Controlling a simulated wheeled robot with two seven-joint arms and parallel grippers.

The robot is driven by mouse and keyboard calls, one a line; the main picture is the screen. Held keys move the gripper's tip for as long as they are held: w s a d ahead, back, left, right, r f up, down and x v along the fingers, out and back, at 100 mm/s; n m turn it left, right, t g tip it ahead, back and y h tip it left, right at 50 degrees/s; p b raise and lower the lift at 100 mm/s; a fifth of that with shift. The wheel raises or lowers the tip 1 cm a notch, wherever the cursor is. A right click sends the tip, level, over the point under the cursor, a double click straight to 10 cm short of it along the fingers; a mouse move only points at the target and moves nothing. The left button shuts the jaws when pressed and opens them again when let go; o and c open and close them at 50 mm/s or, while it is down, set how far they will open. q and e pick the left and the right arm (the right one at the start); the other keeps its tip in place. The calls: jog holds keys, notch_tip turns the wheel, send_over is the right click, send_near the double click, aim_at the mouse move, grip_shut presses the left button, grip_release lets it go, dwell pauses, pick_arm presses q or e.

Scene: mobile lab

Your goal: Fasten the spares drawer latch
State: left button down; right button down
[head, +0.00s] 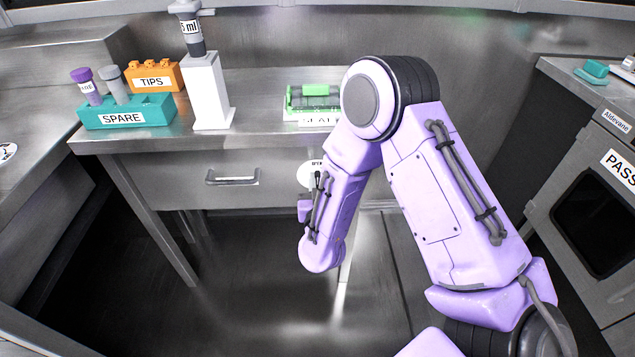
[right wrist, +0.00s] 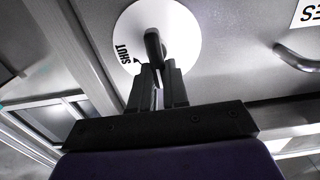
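The spares drawer (head: 165,185) sits under the bench, its front looking flush, with a bar handle (head: 232,181). At its right end a white latch disc (head: 305,178) is partly hidden by my right arm. In the right wrist view the disc (right wrist: 183,35) carries the word SHUT and a small pointer mark. The dark latch lever (right wrist: 153,45) stands out from the disc. My right gripper (right wrist: 160,72) has its two fingers close together on either side of the lever's near end, seemingly closed on it. My left gripper is not in view.
On the bench stand a teal SPARE rack (head: 125,113), an orange TIPS box (head: 152,77), a white stand (head: 208,95) with a 5 ml item and a green-topped device (head: 315,92). A cabinet (head: 590,190) stands at right. The floor before the drawer is clear.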

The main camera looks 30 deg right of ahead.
jog(key=shift+m, duration=0.3)
jog(key=m, duration=0.5)
jog(key=d+f+m, duration=0.1)
jog(key=m, duration=0.5)
jog(key=s+f+m, duration=0.1)
jog(key=m, duration=0.5)
jog(key=shift+d, duration=0.25)
dwell(0.4)
jog(key=c, duration=1.1)
grip_release()
